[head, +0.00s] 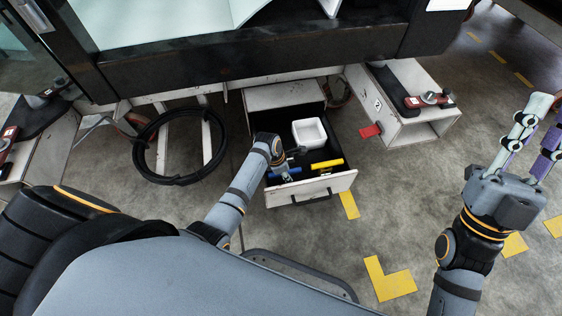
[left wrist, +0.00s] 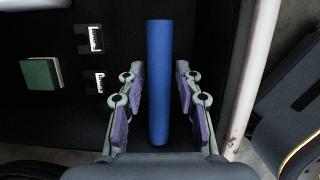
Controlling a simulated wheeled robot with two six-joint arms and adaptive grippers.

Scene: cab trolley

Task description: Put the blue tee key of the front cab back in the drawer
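The blue tee key (head: 292,171) shows as a blue bar at the left front of the open drawer (head: 330,186). In the left wrist view its round blue bar (left wrist: 159,80) runs lengthwise between the two fingers of my left gripper (left wrist: 160,88). The fingers are open, with a narrow dark gap on each side of the bar. My left gripper reaches down over the drawer, and its wrist hides part of the inside. Whether the key rests on the drawer floor I cannot tell. My right gripper (head: 536,125) is raised at the right, open and empty, away from the drawer.
A yellow-handled tool (head: 327,164) and a white bin (head: 309,133) are in the drawer. A green block (left wrist: 41,73) lies on the dark surface.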

